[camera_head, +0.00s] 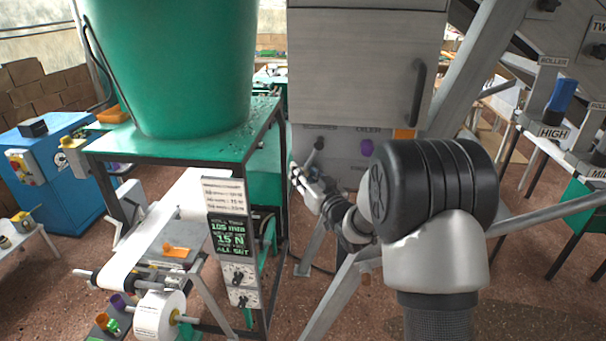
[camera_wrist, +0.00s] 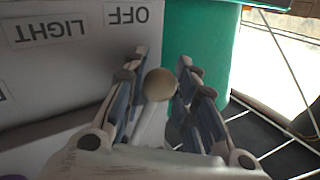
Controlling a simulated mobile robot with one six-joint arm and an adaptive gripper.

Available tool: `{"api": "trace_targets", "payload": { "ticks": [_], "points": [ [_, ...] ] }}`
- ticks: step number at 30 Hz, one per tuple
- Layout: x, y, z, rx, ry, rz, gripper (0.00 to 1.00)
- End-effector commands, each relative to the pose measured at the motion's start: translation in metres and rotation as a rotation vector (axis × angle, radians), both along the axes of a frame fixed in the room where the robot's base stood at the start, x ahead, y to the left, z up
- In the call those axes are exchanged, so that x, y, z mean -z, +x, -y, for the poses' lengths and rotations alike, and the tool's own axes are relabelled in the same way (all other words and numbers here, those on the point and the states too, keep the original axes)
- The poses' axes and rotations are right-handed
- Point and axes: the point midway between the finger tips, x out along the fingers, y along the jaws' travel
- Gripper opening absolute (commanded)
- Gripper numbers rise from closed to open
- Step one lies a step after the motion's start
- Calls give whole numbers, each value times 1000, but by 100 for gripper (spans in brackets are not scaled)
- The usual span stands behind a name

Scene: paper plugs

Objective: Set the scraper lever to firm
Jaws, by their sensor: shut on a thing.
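My gripper (camera_head: 306,183) is at the left end of the grey machine's lower front panel. In the wrist view its two fingers (camera_wrist: 162,58) stand either side of a round beige-grey knob (camera_wrist: 158,85) on a pale rod, and are shut on it. I take this to be the scraper lever. The panel behind it carries the upside-down words LIGHT and OFF, with part of another label at the left edge. In the head view a short dark lever shape (camera_head: 318,144) shows just above my gripper; I cannot tell whether it is the same lever.
A purple knob (camera_head: 367,148) sits on the panel to the right, under the OILER label. The grey cabinet (camera_head: 360,70) overhangs the panel. A green tank (camera_head: 168,60) on a green-topped stand (camera_head: 190,148) and a display post (camera_head: 232,240) are to the left.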

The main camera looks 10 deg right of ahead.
Motion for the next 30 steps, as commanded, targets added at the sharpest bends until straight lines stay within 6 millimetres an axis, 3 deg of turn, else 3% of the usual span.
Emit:
{"api": "trace_targets", "payload": {
  "ticks": [13,30],
  "points": [
    [1,1,-2,0,14,7,0],
    [-10,6,-18,1,216,70,0]
  ]
}}
